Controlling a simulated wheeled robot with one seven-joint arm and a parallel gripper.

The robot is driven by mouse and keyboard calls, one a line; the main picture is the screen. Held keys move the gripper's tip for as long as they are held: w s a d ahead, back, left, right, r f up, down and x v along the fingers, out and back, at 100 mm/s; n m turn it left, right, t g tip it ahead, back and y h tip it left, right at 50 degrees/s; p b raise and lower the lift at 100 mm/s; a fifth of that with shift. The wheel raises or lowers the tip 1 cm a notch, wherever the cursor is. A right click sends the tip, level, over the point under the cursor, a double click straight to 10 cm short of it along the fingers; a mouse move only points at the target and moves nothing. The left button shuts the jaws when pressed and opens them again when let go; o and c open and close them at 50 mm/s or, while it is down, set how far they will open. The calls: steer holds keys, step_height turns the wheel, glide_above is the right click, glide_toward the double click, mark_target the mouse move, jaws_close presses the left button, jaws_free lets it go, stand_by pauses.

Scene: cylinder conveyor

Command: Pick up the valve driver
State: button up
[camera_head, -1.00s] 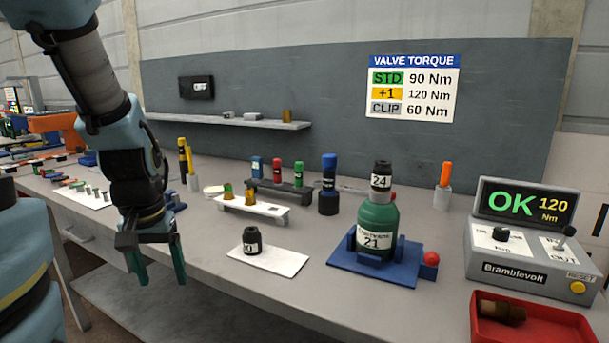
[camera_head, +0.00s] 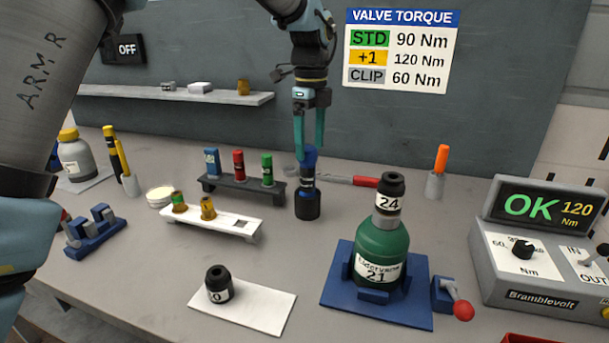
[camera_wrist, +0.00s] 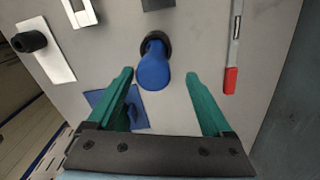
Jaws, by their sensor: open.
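The valve driver (camera_head: 308,181), which I take to be the blue-handled tool, stands upright in a round black base on the bench. Its blue rounded handle (camera_wrist: 153,68) also shows in the wrist view, with a dark ring at its far end. My gripper (camera_head: 309,148) points down directly over the driver, its green fingers apart. In the wrist view my gripper (camera_wrist: 159,74) is open, and the handle top appears between the two fingertips with a gap on each side. I cannot tell whether any finger touches it.
A rack (camera_head: 243,189) with blue, red and green pieces stands just left of the driver. A red-handled wrench (camera_head: 364,181) lies close at the right. A green cylinder (camera_head: 382,251) stands in a blue fixture in front right. A black cap (camera_head: 219,284) sits on a white card.

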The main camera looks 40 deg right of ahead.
mark_target(307, 174)
step_height(307, 174, down, 3)
steer(key=shift+r, duration=0.1)
steer(key=shift+a+f+p, duration=0.25)
steer(key=shift+f+p, duration=0.45)
steer(key=shift+f, duration=0.65)
steer(key=shift+a+f+p, duration=0.2)
steer(key=shift+f+p, duration=0.5)
steer(key=shift+f, duration=0.6)
steer(key=shift+c, duration=0.4)
jaws_close()
